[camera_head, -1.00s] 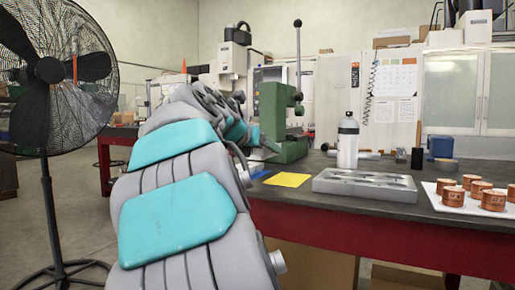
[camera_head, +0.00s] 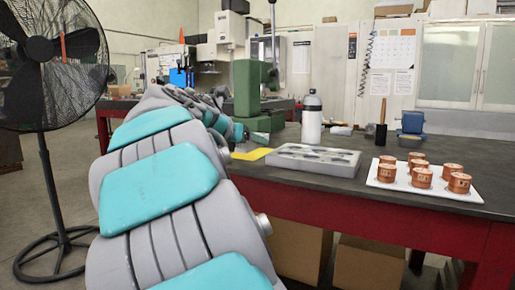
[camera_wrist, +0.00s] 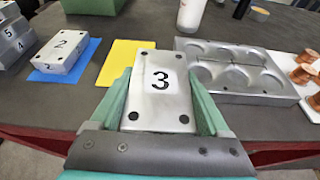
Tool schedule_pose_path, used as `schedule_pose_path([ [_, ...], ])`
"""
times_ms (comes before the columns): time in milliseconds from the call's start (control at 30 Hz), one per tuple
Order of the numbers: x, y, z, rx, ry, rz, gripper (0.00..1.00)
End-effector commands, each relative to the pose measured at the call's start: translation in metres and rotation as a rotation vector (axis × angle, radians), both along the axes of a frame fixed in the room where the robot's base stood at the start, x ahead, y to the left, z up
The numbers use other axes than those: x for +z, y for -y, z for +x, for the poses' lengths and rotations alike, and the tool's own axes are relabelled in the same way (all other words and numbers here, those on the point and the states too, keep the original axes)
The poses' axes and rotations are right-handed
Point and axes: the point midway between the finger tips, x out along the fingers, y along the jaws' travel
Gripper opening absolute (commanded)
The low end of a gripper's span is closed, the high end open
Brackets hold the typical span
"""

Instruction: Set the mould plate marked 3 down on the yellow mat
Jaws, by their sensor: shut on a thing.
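The mould plate marked 3 (camera_wrist: 160,90) is a silver block with dark holes near its corners. My gripper (camera_wrist: 162,98) is shut on it, with one green finger along each side, in the wrist view. The plate is held up in front of the table edge, nearer the camera than the yellow mat (camera_wrist: 121,62). The mat is flat and bare where it shows, just beyond the plate to the left; its near right part is hidden.
A plate marked 2 (camera_wrist: 62,50) lies on a blue mat (camera_wrist: 68,71), left of the yellow mat. Plates marked 4 and 5 (camera_wrist: 12,45) are stacked at far left. A grey mould tray (camera_wrist: 240,95) stands close on the right. A green machine (camera_head: 247,90) and bottle (camera_head: 312,120) stand behind.

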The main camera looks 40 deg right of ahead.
Motion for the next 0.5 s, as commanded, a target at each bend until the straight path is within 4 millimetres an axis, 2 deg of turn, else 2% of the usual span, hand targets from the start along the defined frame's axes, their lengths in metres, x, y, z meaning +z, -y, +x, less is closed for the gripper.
schedule_pose_path([
  [100, -0.003, 0.017, 0.019, -0.001, -0.001, 0.001, 0.0],
  [500, -0.009, 0.062, 0.072, 0.001, -0.001, 0.0, 0.0],
])
